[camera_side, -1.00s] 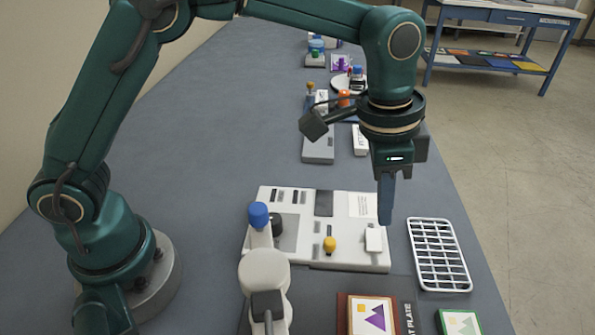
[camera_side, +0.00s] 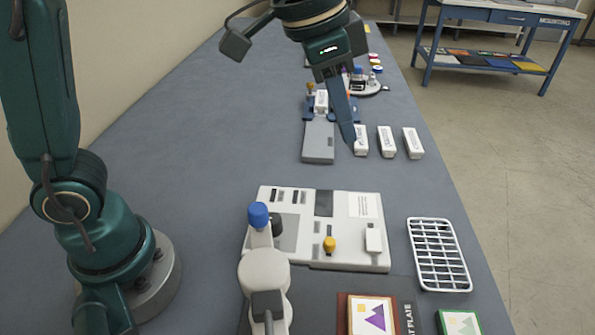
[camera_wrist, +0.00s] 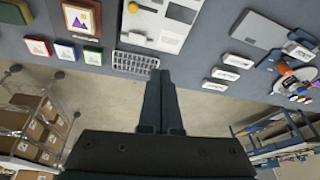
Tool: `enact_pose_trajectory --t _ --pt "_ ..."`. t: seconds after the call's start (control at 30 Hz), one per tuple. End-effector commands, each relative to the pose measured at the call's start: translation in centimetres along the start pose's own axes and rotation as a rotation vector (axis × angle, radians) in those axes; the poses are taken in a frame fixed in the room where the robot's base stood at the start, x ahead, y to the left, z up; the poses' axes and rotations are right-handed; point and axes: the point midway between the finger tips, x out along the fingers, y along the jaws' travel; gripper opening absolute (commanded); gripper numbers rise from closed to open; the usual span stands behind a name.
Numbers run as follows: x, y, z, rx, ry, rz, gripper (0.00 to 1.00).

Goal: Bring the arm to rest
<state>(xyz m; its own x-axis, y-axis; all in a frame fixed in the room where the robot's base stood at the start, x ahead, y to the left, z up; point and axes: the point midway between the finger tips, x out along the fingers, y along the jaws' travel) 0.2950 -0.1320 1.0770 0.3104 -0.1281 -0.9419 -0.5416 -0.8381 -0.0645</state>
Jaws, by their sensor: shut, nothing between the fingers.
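My gripper (camera_side: 351,143) is raised above the bench (camera_side: 190,150) in the side view. Its fingers point down and slightly right, closed together with nothing between them. In the wrist view the fingers of my gripper (camera_wrist: 160,74) also show side by side and shut, with bench edge and floor behind them. In the side view the fingertips overlap the leftmost of three small white boxes (camera_side: 387,141); I cannot tell the height between them.
A white control panel (camera_side: 290,228) with a yellow knob lies on the bench. A white wire rack (camera_side: 438,254) lies right of it. A grey box (camera_side: 318,142) lies behind. Framed pictures (camera_side: 371,315) lie at the front. A blue table (camera_side: 490,45) stands across the floor.

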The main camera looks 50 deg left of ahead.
Motion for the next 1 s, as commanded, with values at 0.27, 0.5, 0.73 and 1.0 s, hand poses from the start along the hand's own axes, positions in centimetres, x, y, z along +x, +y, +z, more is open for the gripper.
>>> enact_pose_trajectory --t 0.27,0.5,0.73,1.0 --pt "-4.2 -1.7 6.6 -0.207 0.096 -0.097 0.0" --pt "-3.8 -1.2 13.0 -0.393 0.15 -0.166 0.0" --pt "-1.4 -0.1 16.9 -0.51 0.138 -0.177 0.0" --pt "-0.6 0.1 17.4 -0.544 0.126 -0.173 0.0"
